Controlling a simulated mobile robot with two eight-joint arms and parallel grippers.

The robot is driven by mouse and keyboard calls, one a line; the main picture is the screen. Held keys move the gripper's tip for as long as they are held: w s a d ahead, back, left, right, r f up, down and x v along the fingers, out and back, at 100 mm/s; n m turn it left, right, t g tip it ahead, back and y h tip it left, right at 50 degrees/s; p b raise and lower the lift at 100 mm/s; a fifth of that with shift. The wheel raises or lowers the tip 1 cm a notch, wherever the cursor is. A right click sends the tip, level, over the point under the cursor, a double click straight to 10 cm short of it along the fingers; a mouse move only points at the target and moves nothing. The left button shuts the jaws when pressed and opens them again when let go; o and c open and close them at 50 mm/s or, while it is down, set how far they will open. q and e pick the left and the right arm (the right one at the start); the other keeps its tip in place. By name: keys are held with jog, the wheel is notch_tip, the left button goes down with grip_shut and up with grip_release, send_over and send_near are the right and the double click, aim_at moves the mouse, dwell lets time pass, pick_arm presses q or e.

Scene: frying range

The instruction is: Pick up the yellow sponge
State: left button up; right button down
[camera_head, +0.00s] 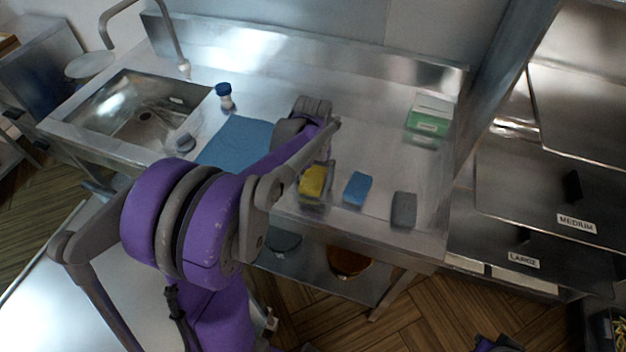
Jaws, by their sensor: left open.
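The yellow sponge (313,180) lies on the steel counter near its front edge, left of a blue sponge. My left arm reaches in from the lower left, and my left gripper (314,194) is over the yellow sponge. The gripper is open, with its jaws around or just above the sponge. Part of the sponge is hidden by the gripper, and I cannot tell whether they touch. Of my right arm only a small purple piece, perhaps, shows at the bottom edge; its gripper does not show.
Right of the yellow sponge lie a blue sponge (357,189) and a grey sponge (404,209). A green and white box (429,115) stands at the back right. A blue cloth (236,142), a blue-capped bottle (225,96) and a sink (130,108) are to the left.

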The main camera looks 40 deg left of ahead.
aim_at(313, 177)
pick_arm(q)
jog(key=c, duration=1.3)
jog(key=shift+r, duration=0.15)
notch_tip(313, 177, up, 10)
jog(key=shift+f, duration=0.1)
jog(key=o, duration=0.7)
jog(key=c, duration=0.6)
